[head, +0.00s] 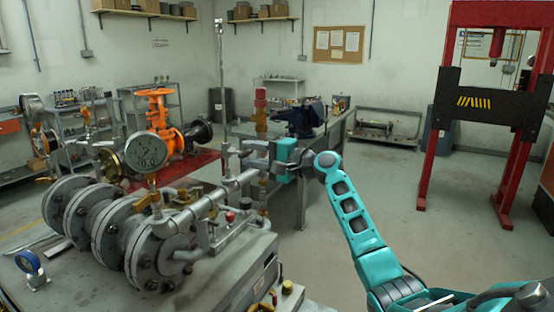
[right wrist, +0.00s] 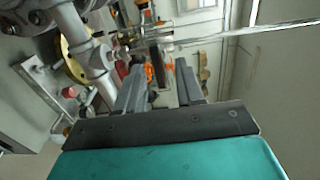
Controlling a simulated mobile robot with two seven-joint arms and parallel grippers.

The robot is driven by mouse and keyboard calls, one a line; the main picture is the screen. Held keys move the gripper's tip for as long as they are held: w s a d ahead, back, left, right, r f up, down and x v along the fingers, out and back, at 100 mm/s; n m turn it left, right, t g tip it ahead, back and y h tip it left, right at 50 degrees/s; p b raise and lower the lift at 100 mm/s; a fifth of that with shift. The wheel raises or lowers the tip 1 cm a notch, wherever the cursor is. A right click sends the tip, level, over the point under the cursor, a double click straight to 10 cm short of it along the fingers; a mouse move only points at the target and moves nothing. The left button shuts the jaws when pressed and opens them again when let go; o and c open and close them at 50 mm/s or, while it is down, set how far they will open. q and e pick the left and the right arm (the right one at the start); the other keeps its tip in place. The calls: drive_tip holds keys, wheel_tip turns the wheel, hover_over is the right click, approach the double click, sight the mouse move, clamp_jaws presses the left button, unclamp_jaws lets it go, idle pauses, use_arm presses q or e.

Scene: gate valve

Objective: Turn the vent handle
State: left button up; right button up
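A grey pipe assembly (head: 215,205) runs along the bench, with several valves and fittings. A small fitting (head: 228,152) sits on the thin upright pipe, just left of my right gripper (head: 252,155). I cannot tell for sure which part is the vent handle. My right gripper reaches in from the right, its fingers pointing left toward the pipework. In the right wrist view its two fingers (right wrist: 160,70) stand apart with a gap between them. Nothing is clearly held; the pipe fitting (right wrist: 118,52) shows by the left fingertip. My left gripper is not in view.
A large pressure gauge (head: 147,152) and bolted flanges (head: 160,250) stand left of the pipe. A red-topped upright valve (head: 261,105) stands close behind my right gripper. An orange gate valve (head: 160,115) is farther back. Open floor (head: 385,190) lies to the right, before a red press (head: 432,130).

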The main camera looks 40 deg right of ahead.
drive_tip(key=b+v, duration=0.1)
drive_tip(key=v, duration=1)
drive_tip(key=shift+b, duration=0.3)
drive_tip(key=shift+s, duration=0.1)
drive_tip(key=s+a+f+n+g+h, duration=0.1)
drive_tip(key=a+f+n, duration=0.15)
drive_tip(key=f, duration=0.65)
drive_tip(key=s+a+f+n+g+h, duration=0.15)
drive_tip(key=a+f, duration=0.25)
drive_tip(key=f, duration=0.5)
drive_tip(key=s+a+f+n+g+h, duration=0.1)
drive_tip(key=a+f+g+h, duration=0.15)
drive_tip(key=f, duration=0.65)
drive_tip(key=s+a+f+n, duration=0.5)
drive_tip(key=s+a+f, duration=0.1)
drive_tip(key=s+a, duration=0.3)
drive_tip(key=s+a+f+n, duration=0.6)
drive_tip(key=s+a, duration=0.2)
drive_tip(key=a, duration=0.2)
drive_tip(key=shift+s+g, duration=0.4)
